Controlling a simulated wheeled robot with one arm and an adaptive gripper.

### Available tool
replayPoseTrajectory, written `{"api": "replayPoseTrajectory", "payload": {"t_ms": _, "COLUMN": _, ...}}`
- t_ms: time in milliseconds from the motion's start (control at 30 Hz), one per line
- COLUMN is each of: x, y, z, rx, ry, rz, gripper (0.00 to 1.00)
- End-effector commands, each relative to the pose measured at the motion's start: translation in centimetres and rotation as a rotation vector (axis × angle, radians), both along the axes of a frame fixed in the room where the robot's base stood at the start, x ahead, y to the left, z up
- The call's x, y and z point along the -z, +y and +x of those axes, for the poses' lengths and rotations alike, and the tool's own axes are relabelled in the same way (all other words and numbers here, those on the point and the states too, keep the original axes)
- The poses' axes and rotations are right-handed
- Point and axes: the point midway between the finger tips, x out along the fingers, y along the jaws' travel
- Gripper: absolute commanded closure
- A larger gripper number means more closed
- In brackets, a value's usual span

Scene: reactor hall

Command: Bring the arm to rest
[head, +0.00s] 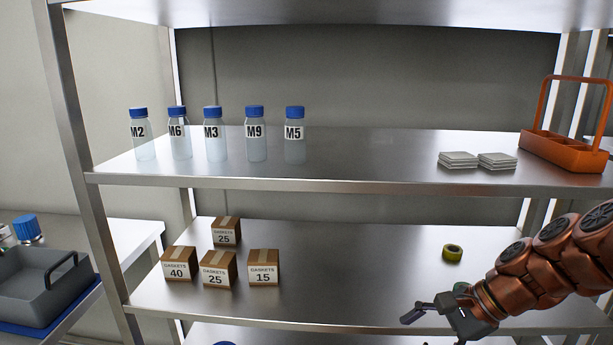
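My arm (549,250) reaches in from the right edge of the head view, copper-coloured with dark joints. It slants down to the left, in front of the lower shelf. My gripper (418,331) is at the bottom of the view, pointing left. One dark finger shows clearly and part of a second shows below it at the picture's edge. The fingers are spread apart, with nothing seen between them.
Blue-capped bottles (212,140), white pads (459,160) and an orange carrier (564,150) stand on the upper shelf. The lower shelf (350,270) holds gasket boxes (264,268) and a yellow-green tape roll (452,252). A grey tray (40,290) sits left.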

Motion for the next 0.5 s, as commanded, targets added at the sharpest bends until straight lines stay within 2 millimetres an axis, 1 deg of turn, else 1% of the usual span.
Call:
{"api": "replayPoseTrajectory", "payload": {"t_ms": 33, "x": -0.3, "y": 1.5, "z": -1.6, "rx": -0.094, "ry": -0.012, "rz": -0.051, "gripper": 0.2}}
{"api": "replayPoseTrajectory", "payload": {"t_ms": 67, "x": -0.3, "y": 2.1, "z": -2.6, "rx": -0.148, "ry": -0.022, "rz": -0.081, "gripper": 0.2}}
{"api": "replayPoseTrajectory", "payload": {"t_ms": 100, "x": -0.1, "y": 2.9, "z": -4.0, "rx": -0.223, "ry": -0.03, "rz": -0.118, "gripper": 0.2}}
{"api": "replayPoseTrajectory", "payload": {"t_ms": 200, "x": 0.2, "y": 4.3, "z": -7.3, "rx": -0.407, "ry": -0.053, "rz": -0.214, "gripper": 0.2}}
{"api": "replayPoseTrajectory", "payload": {"t_ms": 333, "x": 0.6, "y": 4.9, "z": -11.7, "rx": -0.644, "ry": -0.079, "rz": -0.326, "gripper": 0.2}}
{"api": "replayPoseTrajectory", "payload": {"t_ms": 433, "x": 0.8, "y": 4.7, "z": -14.7, "rx": -0.824, "ry": -0.098, "rz": -0.405, "gripper": 0.2}}
{"api": "replayPoseTrajectory", "payload": {"t_ms": 500, "x": 0.9, "y": 4.2, "z": -16.7, "rx": -0.938, "ry": -0.106, "rz": -0.454, "gripper": 0.2}}
